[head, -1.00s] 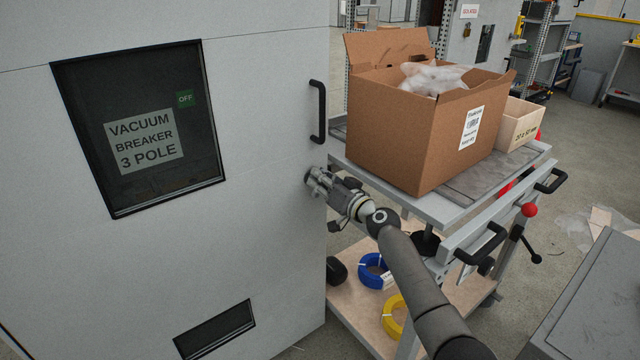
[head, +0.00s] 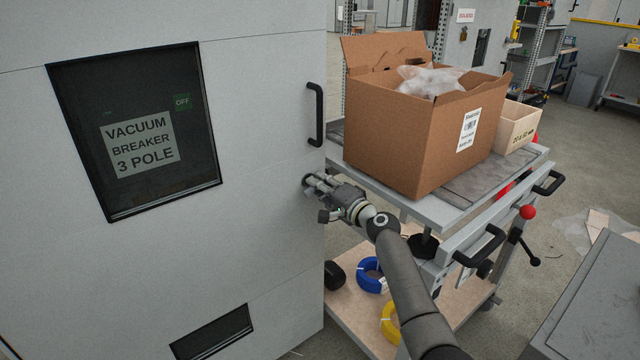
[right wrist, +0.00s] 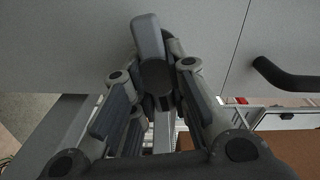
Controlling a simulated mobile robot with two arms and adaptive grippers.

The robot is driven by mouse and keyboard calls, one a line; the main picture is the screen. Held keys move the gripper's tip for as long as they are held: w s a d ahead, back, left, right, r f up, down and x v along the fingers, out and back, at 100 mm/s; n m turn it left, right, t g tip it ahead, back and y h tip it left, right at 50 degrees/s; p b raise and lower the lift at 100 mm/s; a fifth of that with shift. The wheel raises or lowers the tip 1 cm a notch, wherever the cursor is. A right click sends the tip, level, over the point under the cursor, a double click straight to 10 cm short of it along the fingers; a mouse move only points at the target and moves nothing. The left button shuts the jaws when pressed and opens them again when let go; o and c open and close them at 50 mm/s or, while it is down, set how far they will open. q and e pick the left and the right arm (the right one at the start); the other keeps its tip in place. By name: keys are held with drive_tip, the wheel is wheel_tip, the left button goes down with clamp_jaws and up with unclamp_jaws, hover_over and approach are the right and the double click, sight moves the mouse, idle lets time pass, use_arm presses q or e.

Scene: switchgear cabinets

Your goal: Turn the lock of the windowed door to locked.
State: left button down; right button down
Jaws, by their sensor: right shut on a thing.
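The windowed door (head: 255,180) is a light grey cabinet door with a dark window (head: 135,130), behind which a "VACUUM BREAKER 3 POLE" label shows. Its lock (head: 307,180) sits near the right edge, below the black door handle (head: 316,115), mostly hidden by my right gripper (head: 317,184). In the right wrist view, the lock's dark grey lever (right wrist: 148,38) sticks up between the fingers of my right gripper (right wrist: 157,76), which is shut on it. I cannot tell the lock's setting from these frames. My left gripper is not in view.
A trolley (head: 440,205) with an open cardboard box (head: 410,130) and a small wooden crate (head: 515,125) stands close to the right of the door, beside my right arm. Blue (head: 370,275) and yellow (head: 391,322) coils lie on its lower shelf.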

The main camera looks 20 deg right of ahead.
drive_tip(key=shift+f+m, duration=0.1)
drive_tip(key=shift+m, duration=1.1)
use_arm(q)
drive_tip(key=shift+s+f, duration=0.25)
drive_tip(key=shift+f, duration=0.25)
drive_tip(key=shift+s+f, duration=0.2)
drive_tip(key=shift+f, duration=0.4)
use_arm(e)
drive_tip(key=shift+d, duration=0.1)
drive_tip(key=c, duration=1.4)
unclamp_jaws()
drive_tip(key=shift+f, duration=0.1)
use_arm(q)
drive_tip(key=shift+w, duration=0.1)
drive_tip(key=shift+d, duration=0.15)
use_arm(e)
drive_tip(key=shift+s, duration=0.1)
